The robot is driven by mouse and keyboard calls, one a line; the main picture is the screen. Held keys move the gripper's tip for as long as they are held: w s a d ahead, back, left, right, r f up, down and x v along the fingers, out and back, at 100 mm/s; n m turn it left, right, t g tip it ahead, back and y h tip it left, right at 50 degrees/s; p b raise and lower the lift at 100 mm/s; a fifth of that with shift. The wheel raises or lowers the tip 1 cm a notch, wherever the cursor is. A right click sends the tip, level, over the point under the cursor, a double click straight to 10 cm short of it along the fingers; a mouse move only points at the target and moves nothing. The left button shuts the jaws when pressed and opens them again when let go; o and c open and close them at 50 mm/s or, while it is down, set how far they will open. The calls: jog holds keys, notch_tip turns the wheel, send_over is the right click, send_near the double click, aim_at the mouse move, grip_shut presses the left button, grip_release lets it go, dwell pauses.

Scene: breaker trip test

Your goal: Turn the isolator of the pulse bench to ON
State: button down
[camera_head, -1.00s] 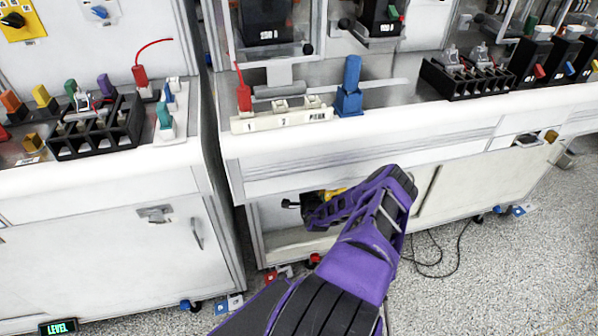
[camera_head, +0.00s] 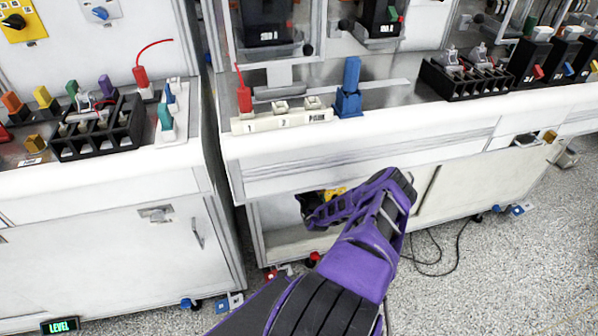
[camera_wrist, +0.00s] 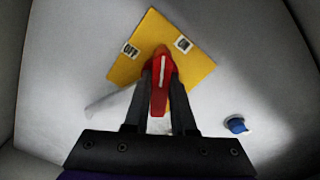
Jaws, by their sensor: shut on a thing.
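The isolator is a yellow plate (camera_wrist: 193,70) with a red handle (camera_wrist: 160,68), seen in the wrist view on a pale panel. The plate looks tilted there, with an OFF label (camera_wrist: 130,50) at upper left and an ON label (camera_wrist: 183,43) at upper right. My gripper (camera_wrist: 160,95) is shut on the red handle, one dark finger on each side. The handle's white line points nearly straight up in the picture, between the two labels. In the head view my gripper (camera_head: 312,208) reaches into the bench's lower opening, and only a bit of yellow plate (camera_head: 334,192) shows.
A blue knob (camera_wrist: 236,125) sits on the same panel, right of the plate. The bench top (camera_head: 290,150) overhangs the opening. A blue block (camera_head: 349,95) and a white labelled strip (camera_head: 283,121) stand on top. A black cable (camera_head: 440,265) lies on the floor at right.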

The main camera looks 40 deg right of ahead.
jog(key=m, duration=0.6)
jog(key=shift+m, duration=0.4)
dwell(0.3)
jog(key=c, duration=0.7)
grip_release()
jog(key=shift+c, duration=0.2)
jog(key=shift+s, duration=0.15)
jog(key=p+v, duration=0.2)
jog(key=v, duration=1.5)
jog(key=shift+p, duration=0.35)
